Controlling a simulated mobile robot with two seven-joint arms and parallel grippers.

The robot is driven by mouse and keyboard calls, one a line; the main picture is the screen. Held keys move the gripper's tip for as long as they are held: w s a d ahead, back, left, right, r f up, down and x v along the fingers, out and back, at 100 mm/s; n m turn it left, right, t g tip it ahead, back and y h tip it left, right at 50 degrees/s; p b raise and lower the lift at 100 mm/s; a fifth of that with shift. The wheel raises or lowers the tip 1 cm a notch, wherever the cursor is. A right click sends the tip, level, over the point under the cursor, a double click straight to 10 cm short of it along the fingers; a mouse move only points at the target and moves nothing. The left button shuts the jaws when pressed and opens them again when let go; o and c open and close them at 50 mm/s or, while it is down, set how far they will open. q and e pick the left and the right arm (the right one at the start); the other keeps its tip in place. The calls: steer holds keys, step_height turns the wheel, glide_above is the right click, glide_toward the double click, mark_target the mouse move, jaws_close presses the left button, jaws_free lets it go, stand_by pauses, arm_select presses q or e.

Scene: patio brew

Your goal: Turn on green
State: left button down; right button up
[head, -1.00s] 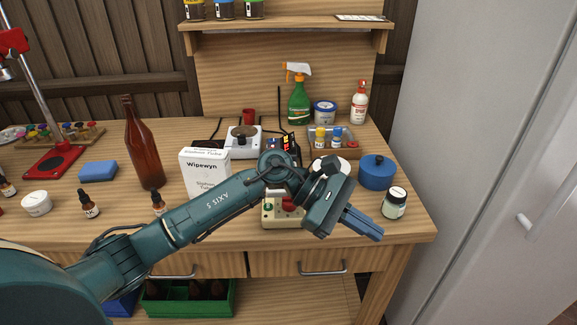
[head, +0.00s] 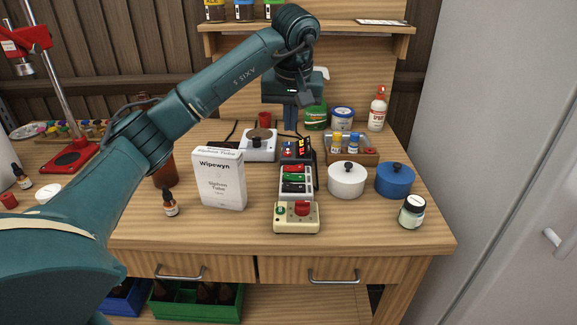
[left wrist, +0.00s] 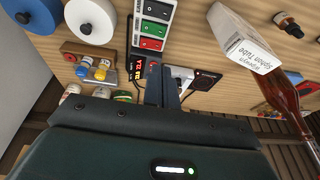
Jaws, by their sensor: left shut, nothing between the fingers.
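A grey switch panel (head: 283,196) with red, green and black rockers lies on the bench, right of the white Wipewyn box. The green rocker (head: 294,177) is in the middle, between the red rocker (head: 294,168) and the black one (head: 293,188). The green rocker also shows at the top of the left wrist view (left wrist: 156,30). I cannot tell its position. My left gripper (head: 290,122) is shut and empty, pointing down above the bench, behind the panel in the picture. Its fingers show in the left wrist view (left wrist: 162,75), below the rockers. My right gripper is not in view.
A cream box (head: 296,222) with a green button and red knob stands in front of the panel. The Wipewyn box (head: 220,182) is to the left, a white pot (head: 346,181) to the right. A meter with a red display (head: 302,147) stands behind the panel.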

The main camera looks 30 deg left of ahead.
arm_select(q)
glide_above(286, 174)
steer(key=d, duration=0.1)
steer(key=f, duration=1.2)
steer(key=shift+s, duration=0.4)
steer(key=shift+a+f+p, duration=0.1)
steer(key=shift+f+p, duration=0.2)
steer(key=shift+f, duration=0.45)
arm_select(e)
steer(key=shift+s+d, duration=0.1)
arm_select(q)
steer(key=shift+f, duration=0.1)
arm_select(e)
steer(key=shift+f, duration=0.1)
